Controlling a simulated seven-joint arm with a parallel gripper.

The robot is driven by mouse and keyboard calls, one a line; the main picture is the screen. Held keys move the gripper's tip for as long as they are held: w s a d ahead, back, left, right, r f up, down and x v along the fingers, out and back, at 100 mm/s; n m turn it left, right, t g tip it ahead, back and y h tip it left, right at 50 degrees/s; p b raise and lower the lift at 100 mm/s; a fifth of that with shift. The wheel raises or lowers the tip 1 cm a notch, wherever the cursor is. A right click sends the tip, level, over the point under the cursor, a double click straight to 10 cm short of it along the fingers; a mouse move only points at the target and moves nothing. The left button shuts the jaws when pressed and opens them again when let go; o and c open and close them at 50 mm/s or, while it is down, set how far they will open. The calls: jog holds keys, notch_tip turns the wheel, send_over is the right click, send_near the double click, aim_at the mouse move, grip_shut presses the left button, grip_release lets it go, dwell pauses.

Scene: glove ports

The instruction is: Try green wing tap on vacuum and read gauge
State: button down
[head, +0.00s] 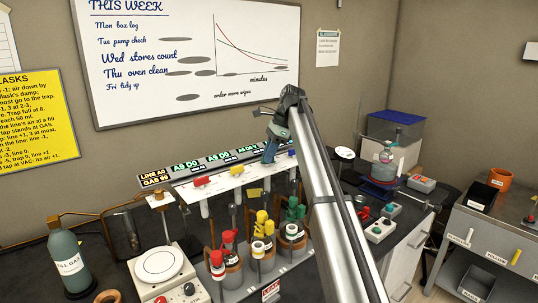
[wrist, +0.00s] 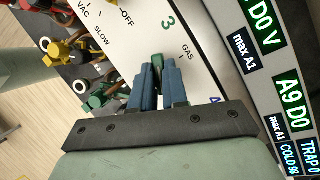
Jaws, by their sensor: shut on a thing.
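The green wing tap (wrist: 157,62) shows as a small dark green piece between my fingertips, at the white panel (wrist: 205,75) by a green 3. Marks GAS, OFF, SLOW and VAC are printed around it; the fingers hide most of the tap, so I cannot tell its exact pointing. My gripper (wrist: 158,88) is shut on it. In the head view my gripper (head: 269,154) is at the panel (head: 222,180), right of the red tap (head: 202,181) and yellow tap (head: 237,170). Dark gauge displays (wrist: 293,103) beside the panel show A9 D0 and A9 D0 V, with max A1 below.
Below the panel stand flasks with red (head: 229,238), yellow (head: 262,222) and green (head: 294,211) fittings, close together. A white hotplate (head: 158,264) and a gas bottle (head: 68,262) are at left. Flask apparatus (head: 384,168) and small boxes are at right.

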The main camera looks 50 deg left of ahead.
jog(key=shift+a+n+h, duration=0.1)
jog(key=shift+n+h, duration=0.2)
jog(key=shift+n, duration=0.5)
jog(key=c, duration=1.1)
grip_release()
jog(key=shift+c, duration=0.2)
